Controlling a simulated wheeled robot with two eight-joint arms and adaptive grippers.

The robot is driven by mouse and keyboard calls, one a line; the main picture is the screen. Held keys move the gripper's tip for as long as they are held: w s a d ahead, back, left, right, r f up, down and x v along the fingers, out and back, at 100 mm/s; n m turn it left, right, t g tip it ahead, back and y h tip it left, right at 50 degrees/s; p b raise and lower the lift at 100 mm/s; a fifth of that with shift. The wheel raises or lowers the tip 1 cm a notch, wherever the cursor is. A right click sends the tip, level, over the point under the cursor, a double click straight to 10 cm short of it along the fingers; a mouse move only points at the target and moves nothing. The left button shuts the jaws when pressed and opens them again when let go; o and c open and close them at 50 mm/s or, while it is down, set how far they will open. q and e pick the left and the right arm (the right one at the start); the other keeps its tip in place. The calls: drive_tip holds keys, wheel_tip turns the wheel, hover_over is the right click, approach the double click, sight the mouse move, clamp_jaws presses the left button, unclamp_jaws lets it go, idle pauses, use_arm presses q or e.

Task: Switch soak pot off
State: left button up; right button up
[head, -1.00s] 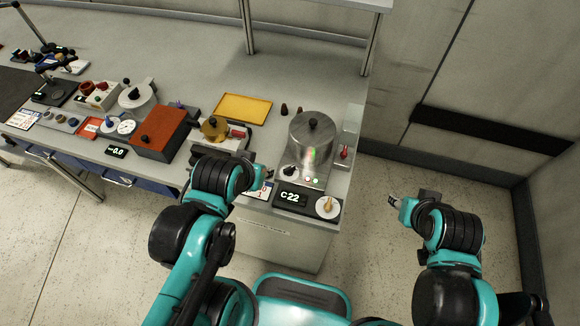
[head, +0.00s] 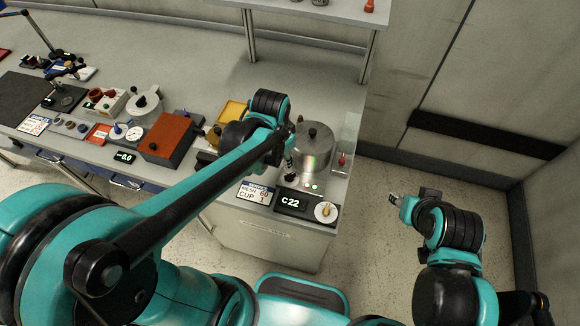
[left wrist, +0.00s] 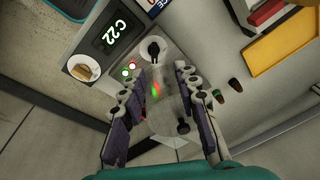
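The soak pot (head: 316,155) is a shiny metal cylinder with a black-knobbed lid at the bench's right end. Its front base has a black knob switch (head: 291,179), lit indicator lights, a display reading C22 (head: 291,202) and a white dial with a tan handle (head: 326,212). My left gripper (head: 289,163) is at the pot's front left, above the black switch. In the left wrist view its fingers (left wrist: 158,74) are open with nothing between their tips, and the black switch (left wrist: 154,49) lies just beyond them. My right gripper (head: 394,200) is off the bench at right; its opening is unclear.
An orange-red box (head: 168,137) and a yellow tray (head: 232,110) stand to the left, the tray partly hidden by my left arm. A printed card (head: 255,192) lies beside the display. A clear upright panel (head: 349,135) and a red knob stand right of the pot.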

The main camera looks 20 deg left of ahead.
sight(290, 175)
use_arm(q)
drive_tip(key=w+f+m, duration=0.1)
drive_tip(key=w+d+f+m+g+p, duration=0.1)
drive_tip(key=f+g, duration=0.1)
drive_tip(key=shift+w+d+f+m+p, duration=0.35)
drive_tip(key=shift+w+f+m, duration=0.05)
wheel_tip(290, 175, down, 8)
drive_tip(key=shift+f+b, duration=0.1)
drive_tip(key=shift+b, duration=1.05)
use_arm(e)
drive_tip(key=shift+r, duration=0.1)
use_arm(q)
clamp_jaws()
